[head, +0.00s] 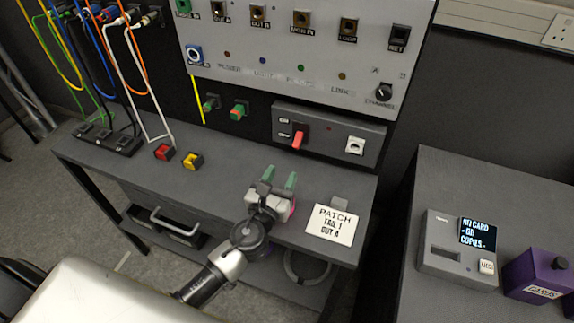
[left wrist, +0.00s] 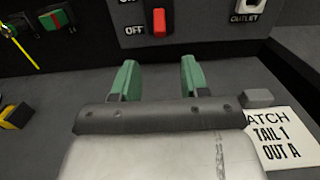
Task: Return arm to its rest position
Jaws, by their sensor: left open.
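My left gripper (head: 280,178) is over the dark bench near its front edge, below the switch panel. Its two green fingers are apart with nothing between them. It also shows in the left wrist view (left wrist: 158,80), with the bare bench top and the panel's base beyond the fingers. My left arm (head: 235,252) reaches in from below, bent at the wrist. My right gripper is out of view.
A white card reading "PATCH TAIL 1 OUT A" (head: 332,224) lies right of the gripper. A red switch (head: 299,138) is on the panel (head: 330,136) behind it. Red (head: 165,152) and yellow (head: 193,161) blocks sit left. A card machine (head: 459,247) stands on the right table.

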